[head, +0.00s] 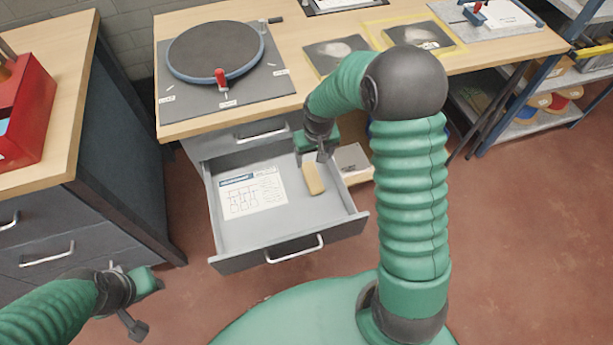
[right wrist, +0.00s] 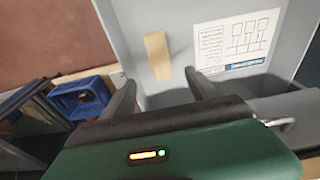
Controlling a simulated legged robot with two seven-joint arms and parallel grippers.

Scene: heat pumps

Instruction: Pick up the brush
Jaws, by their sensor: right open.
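The brush, a tan wooden block (head: 313,179), lies in the open grey drawer (head: 235,226), toward its right side. Its bristles cannot be made out. My right gripper (head: 318,155) is over the drawer, just behind the brush in the head view. In the right wrist view the brush (right wrist: 158,55) shows beyond and between the two spread fingers (right wrist: 160,88), which are open and empty and apart from it. My left gripper (head: 135,318) is low at the left, away from the drawer; its opening is unclear.
A printed sheet (head: 251,193) lies in the drawer left of the brush. The drawer's walls and front surround it. Above is the workbench (head: 290,60) with a round turntable (head: 214,50). A red box (head: 25,110) stands on the left cabinet. A blue bin (right wrist: 85,95) shows in the wrist view.

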